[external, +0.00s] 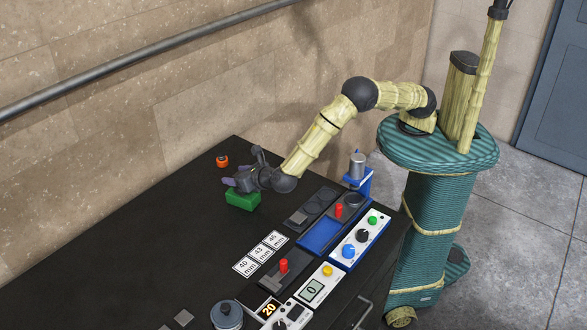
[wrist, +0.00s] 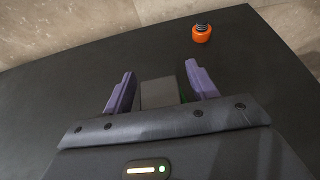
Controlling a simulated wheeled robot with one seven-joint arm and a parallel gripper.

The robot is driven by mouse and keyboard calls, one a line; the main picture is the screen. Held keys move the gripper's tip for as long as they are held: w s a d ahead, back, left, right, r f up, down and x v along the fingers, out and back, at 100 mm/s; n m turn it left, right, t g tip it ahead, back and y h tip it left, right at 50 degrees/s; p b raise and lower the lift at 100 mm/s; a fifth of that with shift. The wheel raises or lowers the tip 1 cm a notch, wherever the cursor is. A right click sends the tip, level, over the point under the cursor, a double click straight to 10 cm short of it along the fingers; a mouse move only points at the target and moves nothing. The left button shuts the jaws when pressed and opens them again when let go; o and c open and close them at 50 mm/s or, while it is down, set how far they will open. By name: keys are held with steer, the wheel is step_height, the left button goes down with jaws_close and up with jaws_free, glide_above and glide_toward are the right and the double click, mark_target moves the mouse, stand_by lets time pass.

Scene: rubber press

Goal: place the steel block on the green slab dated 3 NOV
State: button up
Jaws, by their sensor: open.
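The green slab (external: 243,200) lies on the black table, below my gripper (external: 232,183). A strip of green (wrist: 183,88) also shows in the wrist view, beside the right finger. The grey steel block (wrist: 158,93) is between the two purple fingers of my gripper (wrist: 160,85) in the wrist view. The fingers are open, with a visible gap on the right side of the block. The block appears to be on the green slab, but its underside is hidden. In the external view my gripper hides the block. No date is readable on the slab.
An orange-collared item (external: 222,160) stands beyond my gripper, also in the wrist view (wrist: 202,33). White cards (external: 262,253) marked 40, 43 and 46 mm lie to the right. Control panels (external: 359,240) and a blue stand (external: 363,184) line the near edge. The table's left part is clear.

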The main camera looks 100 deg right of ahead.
steer(key=shift+r, duration=0.25)
steer(key=shift+s+a, duration=0.2)
steer(key=shift+a, duration=0.1)
steer(key=b+v, duration=0.2)
steer(key=v, duration=0.9)
steer(key=shift+s+r, duration=0.15)
steer(key=s+d+m+g+y, duration=0.4)
steer(key=s+d+m+g, duration=0.5)
steer(key=d, duration=0.7)
steer(key=s+d+m+t+y, duration=0.1)
steer(key=s+d+m+y, duration=0.1)
steer(key=s+m, duration=0.7)
steer(key=s+d+r+m+t+y, duration=0.1)
steer(key=s+d+m+y, duration=0.2)
steer(key=s+m, duration=0.6)
steer(key=shift+d+r+y, duration=0.3)
steer(key=shift+d+r, duration=0.05)
steer(key=shift+d, duration=0.6)
